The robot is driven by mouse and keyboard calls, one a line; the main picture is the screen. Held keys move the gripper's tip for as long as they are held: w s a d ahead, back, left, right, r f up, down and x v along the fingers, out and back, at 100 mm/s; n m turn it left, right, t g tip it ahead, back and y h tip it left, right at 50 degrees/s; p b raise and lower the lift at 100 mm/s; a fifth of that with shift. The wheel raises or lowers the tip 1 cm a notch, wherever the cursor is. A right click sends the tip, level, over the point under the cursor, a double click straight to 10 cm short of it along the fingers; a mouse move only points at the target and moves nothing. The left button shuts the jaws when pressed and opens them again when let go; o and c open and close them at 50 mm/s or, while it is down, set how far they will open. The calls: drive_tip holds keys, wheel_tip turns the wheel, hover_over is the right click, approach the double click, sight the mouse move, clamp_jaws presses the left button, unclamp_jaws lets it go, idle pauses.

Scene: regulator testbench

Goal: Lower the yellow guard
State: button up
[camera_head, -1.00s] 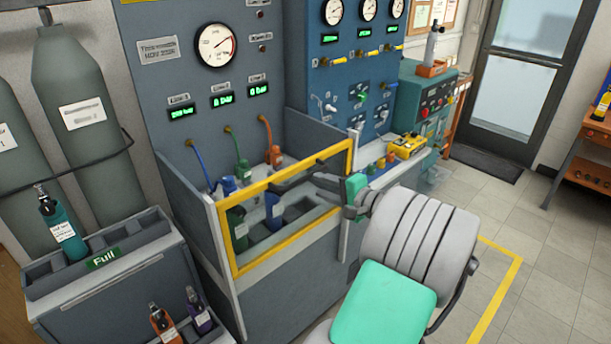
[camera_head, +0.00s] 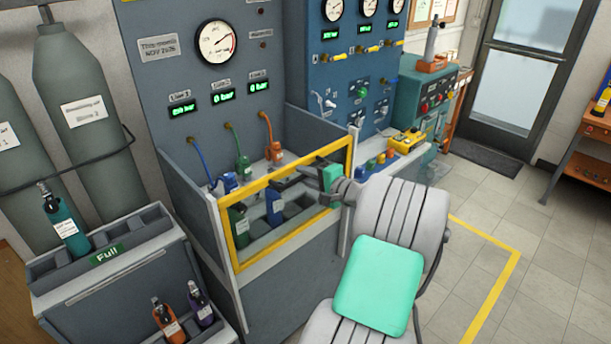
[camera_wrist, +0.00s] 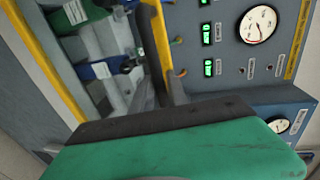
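The yellow guard (camera_head: 292,252) is a yellow-edged frame standing upright across the front of the grey bench bay. Its upper bar runs from the left side wall up to the right post. In the wrist view its yellow edge (camera_wrist: 48,62) crosses the left side. My gripper (camera_head: 292,172) is at the upper bar, right of its middle, with its dark fingers apart. In the wrist view the fingers (camera_wrist: 160,92) reach up to a yellow bar. I cannot tell whether they touch it. The green gripper body hides the lower part of that view.
Blue (camera_head: 274,208) and green (camera_head: 238,226) bottles stand in the bay behind the guard. Hoses hang above them. A rack (camera_head: 75,283) with bottles stands at left. A yellow box (camera_head: 407,141) sits on the bench at right. The floor at right is clear.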

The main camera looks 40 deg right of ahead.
clamp_jaws()
idle(1.0)
